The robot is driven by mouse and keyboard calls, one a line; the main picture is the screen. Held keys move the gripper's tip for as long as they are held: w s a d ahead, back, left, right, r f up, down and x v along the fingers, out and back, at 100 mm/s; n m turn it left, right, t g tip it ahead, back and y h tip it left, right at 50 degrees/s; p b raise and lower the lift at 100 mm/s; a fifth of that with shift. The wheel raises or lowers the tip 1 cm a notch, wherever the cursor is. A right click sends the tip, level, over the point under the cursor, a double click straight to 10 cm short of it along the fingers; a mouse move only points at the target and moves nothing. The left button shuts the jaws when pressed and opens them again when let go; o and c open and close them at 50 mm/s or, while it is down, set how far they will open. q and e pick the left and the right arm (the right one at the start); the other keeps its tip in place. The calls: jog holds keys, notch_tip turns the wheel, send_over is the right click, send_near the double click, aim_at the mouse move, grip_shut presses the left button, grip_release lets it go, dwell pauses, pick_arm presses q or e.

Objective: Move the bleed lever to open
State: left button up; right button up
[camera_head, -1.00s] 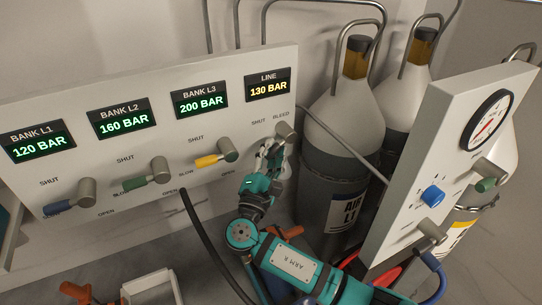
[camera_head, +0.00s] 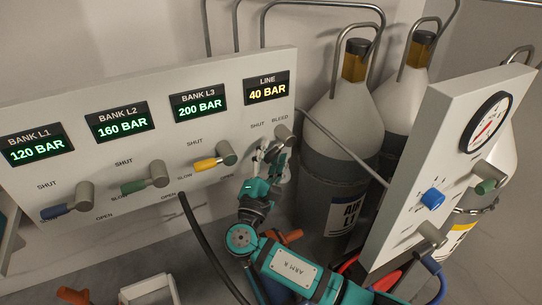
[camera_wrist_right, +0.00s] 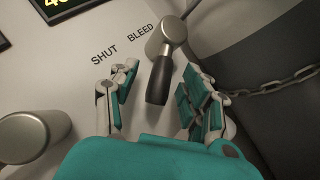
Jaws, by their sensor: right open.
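The bleed lever (camera_wrist_right: 160,82) is a black handle on a round grey hub (camera_wrist_right: 165,36), beside the SHUT and BLEED labels. In the wrist view the handle points down from the hub. My right gripper (camera_wrist_right: 158,102) is open, with one finger on each side of the handle and visible gaps to it. In the head view the hub (camera_head: 284,134) shows at the panel's right end, with my right gripper (camera_head: 268,160) just below it, hiding most of the handle. The LINE display (camera_head: 268,88) reads 40 BAR. My left gripper is not in view.
Gas cylinders (camera_head: 342,130) stand behind, with a chain (camera_wrist_right: 275,88) close by. A gauge panel (camera_head: 440,120) stands at right.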

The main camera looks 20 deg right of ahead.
jog(key=v, duration=1.2)
jog(key=shift+c, duration=0.4)
